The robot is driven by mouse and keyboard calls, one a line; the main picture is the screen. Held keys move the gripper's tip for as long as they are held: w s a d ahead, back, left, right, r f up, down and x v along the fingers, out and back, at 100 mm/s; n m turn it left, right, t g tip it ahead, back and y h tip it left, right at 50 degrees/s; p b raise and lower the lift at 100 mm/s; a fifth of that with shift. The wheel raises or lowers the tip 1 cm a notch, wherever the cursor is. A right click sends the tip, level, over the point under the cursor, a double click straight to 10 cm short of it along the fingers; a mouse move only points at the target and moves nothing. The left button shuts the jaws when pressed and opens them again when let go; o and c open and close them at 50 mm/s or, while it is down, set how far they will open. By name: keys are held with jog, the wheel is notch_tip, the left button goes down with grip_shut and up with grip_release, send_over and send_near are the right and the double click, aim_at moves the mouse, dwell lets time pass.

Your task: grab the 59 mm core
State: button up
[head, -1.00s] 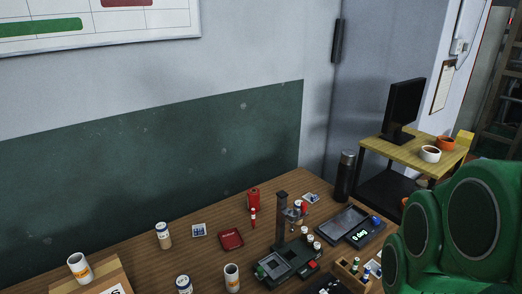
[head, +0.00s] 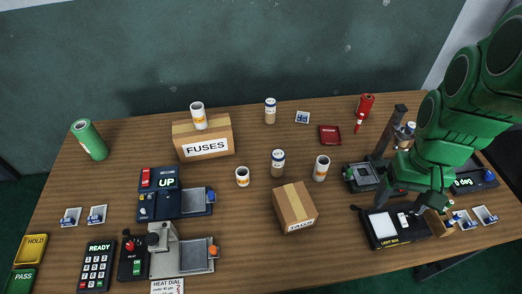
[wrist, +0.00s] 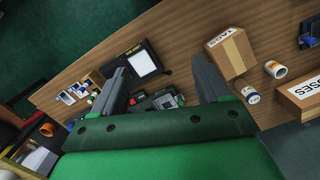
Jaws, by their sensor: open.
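My gripper (head: 418,206) is over the right of the table, above the light box, away from all three. In the wrist view my gripper (wrist: 160,62) has its jaws apart with nothing held.
The light box (head: 397,228) and a stand (head: 378,150) are near my gripper. Machines and a keypad (head: 97,265) fill the left front.

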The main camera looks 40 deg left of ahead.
jog(key=w+a+f+n, duration=0.2)
jog(key=w+a, duration=0.1)
jog(key=a, duration=0.3)
jog(key=w+a+f+n, duration=0.1)
jog(key=w+a+f, duration=0.1)
jog(key=a, duration=0.4)
jog(key=n+t, duration=0.1)
jog(key=n, duration=0.6)
send_near(243, 173)
jog(key=s+d, duration=0.1)
jog(key=s, duration=0.1)
jog(key=shift+w+d+f, duration=0.1)
jog(key=shift+d+f, duration=0.05)
jog(key=shift+f, duration=1.7)
jog(key=shift+d+f, duration=0.15)
jog(key=shift+f, duration=1.7)
jog(key=c, duration=1.1)
jog(key=shift+r, duration=0.1)
